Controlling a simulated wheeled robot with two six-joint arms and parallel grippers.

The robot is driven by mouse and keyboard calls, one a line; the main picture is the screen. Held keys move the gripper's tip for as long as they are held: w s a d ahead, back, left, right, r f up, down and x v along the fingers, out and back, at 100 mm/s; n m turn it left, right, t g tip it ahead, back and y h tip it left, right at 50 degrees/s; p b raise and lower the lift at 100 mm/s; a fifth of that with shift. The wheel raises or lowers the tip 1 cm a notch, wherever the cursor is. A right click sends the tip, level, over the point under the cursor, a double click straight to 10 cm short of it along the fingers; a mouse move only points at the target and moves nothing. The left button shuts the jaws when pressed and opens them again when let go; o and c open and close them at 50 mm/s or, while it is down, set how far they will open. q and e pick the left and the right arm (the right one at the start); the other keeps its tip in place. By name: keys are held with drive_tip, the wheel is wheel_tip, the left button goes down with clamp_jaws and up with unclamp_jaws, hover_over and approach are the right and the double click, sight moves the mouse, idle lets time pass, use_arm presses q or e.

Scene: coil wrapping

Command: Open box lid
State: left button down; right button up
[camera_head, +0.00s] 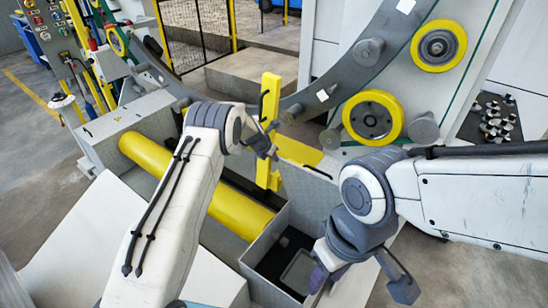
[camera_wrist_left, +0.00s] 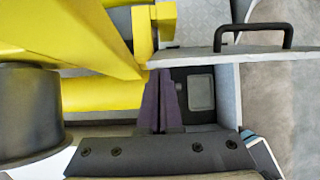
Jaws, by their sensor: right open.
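The grey box (camera_head: 262,238) stands in the lower middle of the head view, with a dark inside and a grey rectangular shape at its bottom. Its lid (camera_head: 312,195) stands raised at the box's far side. In the left wrist view the lid (camera_wrist_left: 215,57) is seen nearly edge-on, with a black handle (camera_wrist_left: 252,29) on its upper face. My left gripper (camera_head: 272,152) is by the raised lid; its purple fingers (camera_wrist_left: 160,76) are together, tips close to the lid's edge. Whether they touch it is unclear. My right gripper (camera_head: 360,283) is open and empty at the box's right side.
A yellow roller (camera_head: 195,185) lies left of the box, and a yellow post (camera_head: 270,100) rises behind it. The large grey ring (camera_head: 365,55) and yellow wheels (camera_head: 373,117) of the machine stand at the back. Open floor shows at far left and lower right.

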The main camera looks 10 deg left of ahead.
use_arm(q)
drive_tip(key=shift+w+d, duration=0.15)
drive_tip(key=shift+d, duration=0.4)
drive_tip(key=shift+r, duration=0.15)
